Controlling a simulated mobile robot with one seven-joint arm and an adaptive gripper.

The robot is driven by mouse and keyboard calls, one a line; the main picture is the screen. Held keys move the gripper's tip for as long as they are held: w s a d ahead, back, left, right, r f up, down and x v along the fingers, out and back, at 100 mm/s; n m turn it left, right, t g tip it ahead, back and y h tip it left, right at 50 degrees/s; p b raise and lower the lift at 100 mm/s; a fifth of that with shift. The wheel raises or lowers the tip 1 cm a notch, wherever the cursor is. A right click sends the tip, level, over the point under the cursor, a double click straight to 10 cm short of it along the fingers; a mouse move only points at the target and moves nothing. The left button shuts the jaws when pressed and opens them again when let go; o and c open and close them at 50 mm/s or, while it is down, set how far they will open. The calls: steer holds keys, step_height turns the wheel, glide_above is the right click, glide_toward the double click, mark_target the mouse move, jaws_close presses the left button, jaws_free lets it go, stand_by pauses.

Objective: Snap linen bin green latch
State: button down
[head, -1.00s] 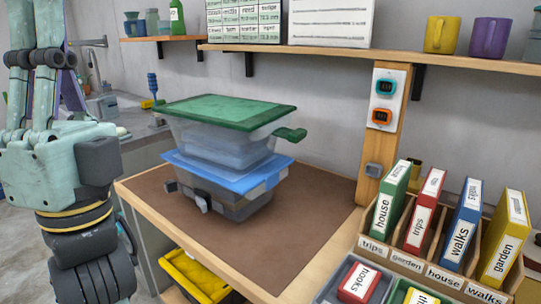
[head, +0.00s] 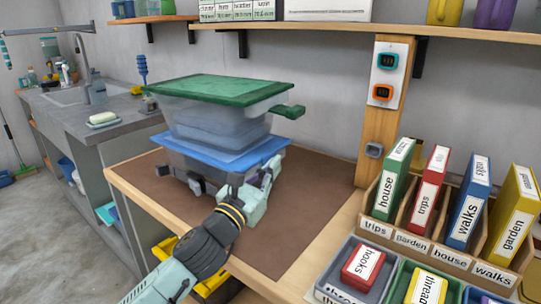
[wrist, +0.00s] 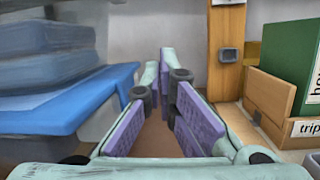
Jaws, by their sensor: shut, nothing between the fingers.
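A clear bin (head: 215,120) with a green lid (head: 222,87) is stacked on a grey bin with a blue lid (head: 200,152). The green latch (head: 287,111) sticks outward from the upper bin's right side, below the lid rim. My gripper (head: 268,172) is shut and empty, low beside the right front of the lower bin, below the green latch. In the wrist view my fingers (wrist: 163,85) point forward past the blue lid's edge (wrist: 105,95). The green latch does not show there.
The stack stands on a brown mat (head: 310,200) on a wooden bench. A post (head: 382,130) with two switches rises at the right back. Labelled binders stand in a wooden rack (head: 440,250) at right. A shelf (head: 400,32) runs above.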

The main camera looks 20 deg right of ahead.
mark_target(287, 110)
steer(key=w+d+r+p, duration=0.5)
steer(key=d+r, duration=0.1)
